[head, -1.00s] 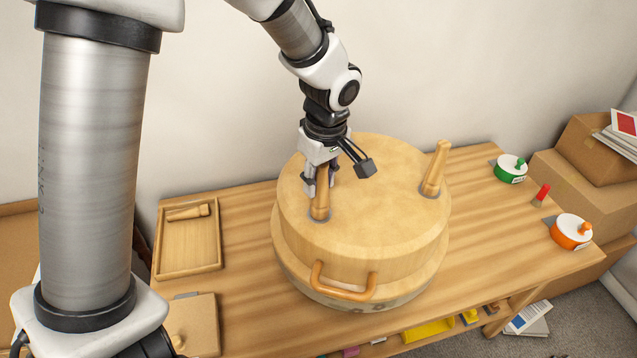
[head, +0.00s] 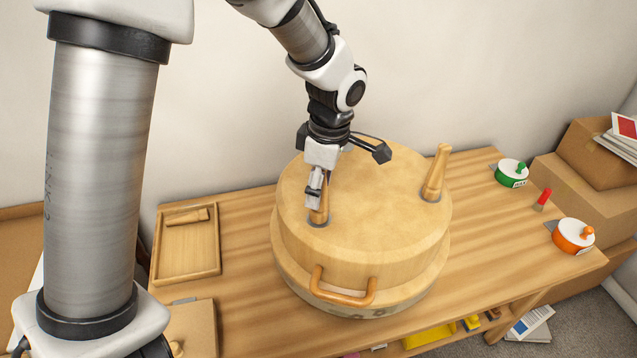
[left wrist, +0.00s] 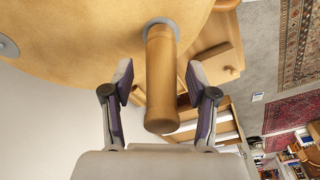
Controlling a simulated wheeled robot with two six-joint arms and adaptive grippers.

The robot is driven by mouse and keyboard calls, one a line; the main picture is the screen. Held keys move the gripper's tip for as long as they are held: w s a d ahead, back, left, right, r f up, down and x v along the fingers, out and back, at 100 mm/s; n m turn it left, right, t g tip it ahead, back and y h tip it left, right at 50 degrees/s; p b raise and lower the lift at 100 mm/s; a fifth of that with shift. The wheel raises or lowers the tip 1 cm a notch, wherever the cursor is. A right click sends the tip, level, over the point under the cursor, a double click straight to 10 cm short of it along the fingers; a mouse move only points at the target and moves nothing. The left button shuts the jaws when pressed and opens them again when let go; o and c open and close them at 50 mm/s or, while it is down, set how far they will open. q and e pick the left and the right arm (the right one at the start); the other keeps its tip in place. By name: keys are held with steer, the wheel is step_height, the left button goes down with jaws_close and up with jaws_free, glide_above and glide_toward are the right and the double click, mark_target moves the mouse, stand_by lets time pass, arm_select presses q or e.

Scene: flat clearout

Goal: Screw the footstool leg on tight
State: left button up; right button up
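The round wooden footstool (head: 375,215) lies upside down on the bench with its underside up. A wooden leg (head: 319,212) stands upright on a grey plate at its left. My left gripper (head: 314,190) is over this leg from above. In the left wrist view, the leg (left wrist: 160,80) stands between the two fingers (left wrist: 160,95), with a gap on each side, so the gripper is open around it. A second leg (head: 436,174) stands at the stool's right. Another leg (head: 187,214) lies in the wooden tray (head: 187,266). My right gripper is not in view.
A curved handle (head: 343,291) sticks out of the stool's front. Cardboard boxes (head: 570,190) stand beyond. A wall is close behind.

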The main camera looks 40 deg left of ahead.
arm_select(q)
steer(key=shift+w, duration=0.2)
steer(key=shift+s+r, duration=0.1)
steer(key=shift+r, duration=0.25)
step_height(320, 180, up, 11)
steer(key=d, duration=0.1)
steer(key=shift+w+d+r, duration=0.15)
steer(key=shift+w, duration=0.15)
